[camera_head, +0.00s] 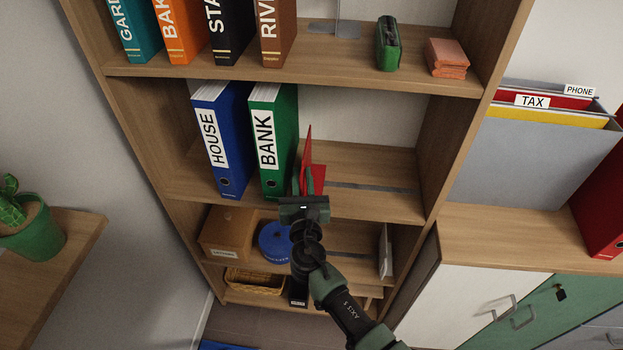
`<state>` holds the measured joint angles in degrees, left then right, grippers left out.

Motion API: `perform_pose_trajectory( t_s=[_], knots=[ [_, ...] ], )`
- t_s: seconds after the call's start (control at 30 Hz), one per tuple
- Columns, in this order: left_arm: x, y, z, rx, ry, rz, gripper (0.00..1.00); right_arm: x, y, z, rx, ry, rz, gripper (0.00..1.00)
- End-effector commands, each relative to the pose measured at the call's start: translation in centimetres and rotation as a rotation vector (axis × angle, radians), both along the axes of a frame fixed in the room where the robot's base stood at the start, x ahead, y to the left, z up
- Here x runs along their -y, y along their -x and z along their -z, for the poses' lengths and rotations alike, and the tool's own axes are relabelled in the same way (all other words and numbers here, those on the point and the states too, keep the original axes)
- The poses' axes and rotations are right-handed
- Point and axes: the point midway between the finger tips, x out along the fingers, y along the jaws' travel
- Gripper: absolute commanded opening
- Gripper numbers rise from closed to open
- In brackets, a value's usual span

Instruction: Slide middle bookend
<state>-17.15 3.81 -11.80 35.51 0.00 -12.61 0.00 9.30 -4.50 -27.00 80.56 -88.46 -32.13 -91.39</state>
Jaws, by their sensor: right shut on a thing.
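A red bookend (318,177) stands upright on the middle shelf (370,205), just right of the green BANK binder (286,125). The blue HOUSE binder (235,120) stands left of BANK. My right gripper (303,182) reaches in from below and is shut on the red bookend, hiding part of it. I cannot tell whether the bookend touches the BANK binder. A dark strip runs along the shelf to the right of the bookend. My left gripper is not in view.
The middle shelf is clear right of the bookend. The upper shelf holds several books, a grey bookend (338,28), a green object (388,45) and pinkish blocks (447,58). Below are a box (228,232), a blue round container (273,243) and a pale bookend (385,252).

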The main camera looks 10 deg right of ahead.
Motion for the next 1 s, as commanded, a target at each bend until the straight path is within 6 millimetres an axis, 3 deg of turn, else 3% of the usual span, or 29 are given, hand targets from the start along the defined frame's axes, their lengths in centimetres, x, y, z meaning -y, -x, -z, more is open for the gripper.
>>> perform_pose_trajectory(
  t_s=[0.27, 0.3, 0.33, 0.37, 0.73, 1.0],
  knots=[
    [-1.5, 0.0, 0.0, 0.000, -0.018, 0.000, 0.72, -0.4, 0.1, 0.2, -0.005, -0.001, -0.008, 0.00],
    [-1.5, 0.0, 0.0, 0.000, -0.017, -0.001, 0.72, -0.3, 0.1, 0.2, -0.005, -0.001, -0.008, 0.20],
    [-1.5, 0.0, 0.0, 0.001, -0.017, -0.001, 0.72, -0.3, 0.1, 0.2, -0.005, -0.001, -0.008, 0.28],
    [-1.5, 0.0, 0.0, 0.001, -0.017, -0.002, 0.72, -0.3, 0.1, 0.2, -0.005, -0.001, -0.008, 0.30],
    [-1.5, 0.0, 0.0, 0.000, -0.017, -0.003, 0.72, -0.1, 0.6, 0.2, -0.003, 0.000, -0.002, 0.30],
    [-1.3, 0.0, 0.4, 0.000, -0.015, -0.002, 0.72, -0.5, 4.9, 0.3, -0.004, -0.001, -0.004, 0.30]
  ],
)
